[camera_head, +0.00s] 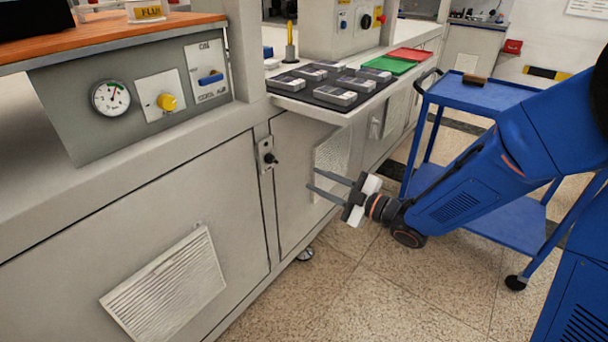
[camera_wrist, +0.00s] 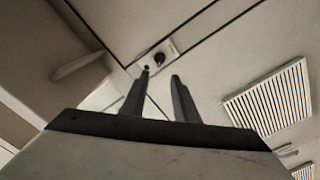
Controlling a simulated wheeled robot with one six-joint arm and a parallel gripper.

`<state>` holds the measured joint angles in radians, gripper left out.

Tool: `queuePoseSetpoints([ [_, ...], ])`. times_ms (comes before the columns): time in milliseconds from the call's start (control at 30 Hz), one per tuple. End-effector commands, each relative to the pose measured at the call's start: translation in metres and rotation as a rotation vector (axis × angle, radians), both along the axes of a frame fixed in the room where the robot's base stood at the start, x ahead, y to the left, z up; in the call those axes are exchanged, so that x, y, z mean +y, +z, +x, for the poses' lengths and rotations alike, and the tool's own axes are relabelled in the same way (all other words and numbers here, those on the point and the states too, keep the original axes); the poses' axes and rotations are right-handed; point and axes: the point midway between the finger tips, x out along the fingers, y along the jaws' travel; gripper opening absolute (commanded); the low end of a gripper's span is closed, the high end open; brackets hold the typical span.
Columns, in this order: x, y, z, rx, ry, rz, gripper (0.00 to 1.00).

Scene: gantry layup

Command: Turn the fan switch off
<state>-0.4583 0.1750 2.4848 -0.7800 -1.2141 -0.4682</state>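A small grey switch plate (camera_head: 265,148) with a black knob (camera_head: 271,158) is on the cabinet front, beside a door seam. I cannot read a label on it, so I cannot tell for sure that it is the fan switch. The plate also shows in the wrist view (camera_wrist: 168,49), with its black knob (camera_wrist: 160,57) just beyond the fingertips. My gripper (camera_head: 312,180) is open and empty, to the right of and lower than the plate in the head view. Its two fingers (camera_wrist: 161,76) are apart and appear clear of the knob.
A grey panel at the left carries a gauge (camera_head: 111,97), a yellow knob (camera_head: 166,102) and a blue lever (camera_head: 210,78). A black mat (camera_head: 316,99) with several grey boxes lies on the ledge above. A blue cart (camera_head: 480,93) stands at right. Floor before the cabinet is clear.

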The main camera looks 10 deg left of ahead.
Motion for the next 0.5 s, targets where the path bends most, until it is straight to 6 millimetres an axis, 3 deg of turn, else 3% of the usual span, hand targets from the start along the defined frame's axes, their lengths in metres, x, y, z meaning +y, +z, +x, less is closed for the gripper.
queuePoseSetpoints([
  [200, -0.026, 0.000, -0.010, -0.001, -0.001, 0.000, 0.27],
  [500, -0.033, 0.000, -0.014, -0.001, 0.001, 0.000, 0.27],
])
